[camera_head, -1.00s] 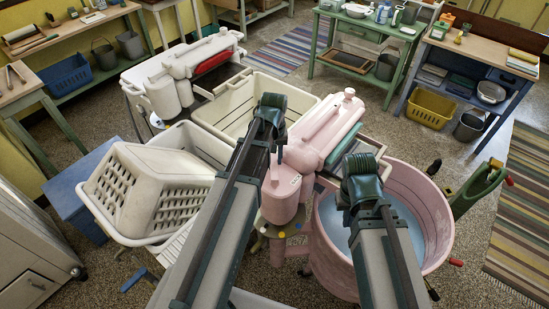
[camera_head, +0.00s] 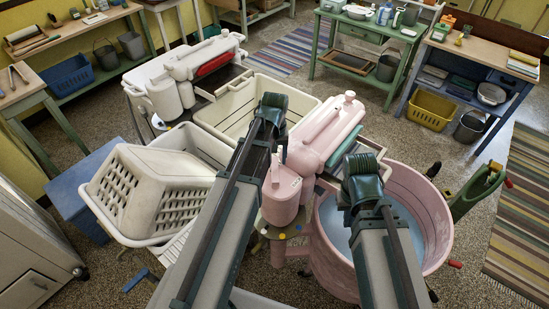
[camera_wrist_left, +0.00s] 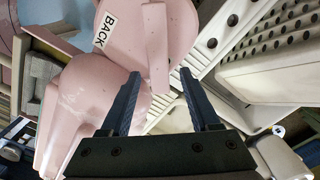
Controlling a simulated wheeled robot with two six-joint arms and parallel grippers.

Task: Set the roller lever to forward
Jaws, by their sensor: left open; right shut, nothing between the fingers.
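The pink wringer washer (camera_head: 425,215) stands at centre right, with its pink wringer head (camera_head: 325,135) above the tub. The roller lever (camera_wrist_left: 157,50) is a flat pink bar on the wringer's end housing, beside a white label (camera_wrist_left: 105,33) reading BACK. In the left wrist view my left gripper (camera_wrist_left: 160,75) is open, and the lever's lower end lies between its fingertips. I cannot tell whether they touch it. In the head view this gripper (camera_head: 275,135) is at the housing and its fingers are mostly hidden. My right gripper (camera_head: 362,180) is shut and empty over the tub.
A white wringer washer (camera_head: 160,90) stands behind at left. A pale rinse tub (camera_head: 240,105) stands behind the left gripper. Open floor (camera_head: 440,135) lies beyond the pink tub.

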